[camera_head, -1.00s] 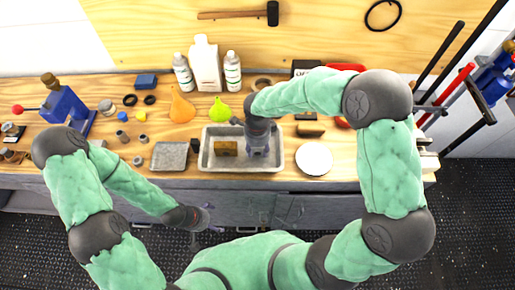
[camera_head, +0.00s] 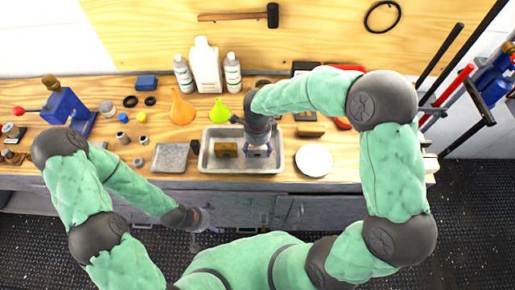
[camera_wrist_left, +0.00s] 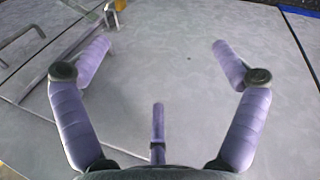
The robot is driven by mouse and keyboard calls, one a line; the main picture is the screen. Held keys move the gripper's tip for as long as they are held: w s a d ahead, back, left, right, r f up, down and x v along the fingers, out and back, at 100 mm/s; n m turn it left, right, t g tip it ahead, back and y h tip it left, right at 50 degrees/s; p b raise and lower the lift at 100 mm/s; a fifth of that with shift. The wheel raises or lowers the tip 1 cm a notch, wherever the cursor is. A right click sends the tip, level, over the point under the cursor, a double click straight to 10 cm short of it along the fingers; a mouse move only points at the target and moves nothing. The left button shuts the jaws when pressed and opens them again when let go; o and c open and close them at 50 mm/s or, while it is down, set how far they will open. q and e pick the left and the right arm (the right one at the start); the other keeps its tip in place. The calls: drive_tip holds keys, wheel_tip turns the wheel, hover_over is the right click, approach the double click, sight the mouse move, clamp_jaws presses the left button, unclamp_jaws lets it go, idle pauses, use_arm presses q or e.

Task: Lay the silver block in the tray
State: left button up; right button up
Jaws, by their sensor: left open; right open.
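The grey metal tray (camera_head: 208,167) lies on the bench, with a golden-brown block (camera_head: 227,150) inside on its left. My right gripper (camera_head: 258,152) is open, pointing down over the right half of the tray. I cannot clearly make out the silver block; the right gripper and wrist cover part of the tray, and anything under them is hidden. My left gripper (camera_head: 206,217) is open and empty in front of the bench, below its top. In the left wrist view its spread fingers (camera_wrist_left: 155,65) face a plain grey surface.
A grey square plate (camera_head: 170,157) and a small dark block (camera_head: 195,146) lie left of the tray. A white round plate (camera_head: 314,160) is on its right. Funnels (camera_head: 181,109) and white bottles (camera_head: 206,66) stand behind. A blue vise (camera_head: 64,107) is at far left.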

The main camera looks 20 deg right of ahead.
sight(257, 148)
use_arm(q)
wheel_tip(257, 148, up, 2)
drive_tip(key=shift+r+p, duration=0.1)
drive_tip(key=shift+p, duration=0.85)
use_arm(e)
wheel_tip(257, 148, up, 10)
drive_tip(key=shift+r, duration=0.2)
